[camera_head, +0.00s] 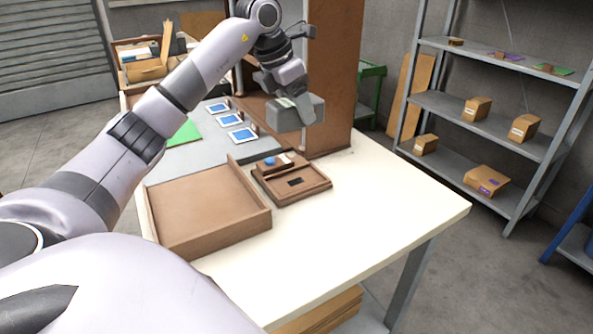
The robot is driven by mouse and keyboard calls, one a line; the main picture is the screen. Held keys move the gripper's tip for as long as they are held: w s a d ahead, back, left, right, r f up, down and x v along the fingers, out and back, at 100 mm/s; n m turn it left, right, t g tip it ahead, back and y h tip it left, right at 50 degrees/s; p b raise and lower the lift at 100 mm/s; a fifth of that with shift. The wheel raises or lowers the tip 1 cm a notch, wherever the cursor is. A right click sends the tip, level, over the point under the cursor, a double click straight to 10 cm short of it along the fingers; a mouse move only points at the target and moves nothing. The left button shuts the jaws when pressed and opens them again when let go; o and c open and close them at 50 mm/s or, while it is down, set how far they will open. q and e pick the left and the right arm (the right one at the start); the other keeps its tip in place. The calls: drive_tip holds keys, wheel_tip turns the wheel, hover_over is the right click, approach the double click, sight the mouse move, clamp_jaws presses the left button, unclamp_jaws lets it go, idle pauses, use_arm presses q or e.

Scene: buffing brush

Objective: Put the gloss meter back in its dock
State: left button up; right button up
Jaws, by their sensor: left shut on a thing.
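The gloss meter looks like a grey box (281,118). My left gripper (303,112) is shut on it and holds it in the air above the table's far part. The dock appears to be the low brown wooden tray (312,187) with a dark rectangular patch in its floor and a raised back part carrying a blue spot. The held box is above and behind this dock in the picture, clear of it. The gripper's fingers cover part of the box. My right gripper is not in view.
A larger empty brown tray (205,242) stands left of the dock. Several blue-faced panels (229,120) lie on a grey surface behind, near a green sheet (187,133). A tall brown panel (333,75) rises behind the dock. The white table (400,205) is clear at right.

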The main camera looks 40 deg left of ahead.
sight(277, 129)
use_arm(q)
wheel_tip(277, 129, down, 15)
drive_tip(key=shift+f+b, duration=0.1)
drive_tip(key=shift+b, duration=0.3)
drive_tip(key=o, duration=1)
drive_tip(key=shift+f, duration=0.1)
drive_tip(key=shift+r, duration=0.25)
drive_tip(key=v, duration=1.1)
drive_tip(key=shift+s+a+r, duration=0.1)
drive_tip(key=shift+s+r, duration=0.05)
drive_tip(key=shift+r, duration=0.25)
drive_tip(key=shift+f, duration=0.1)
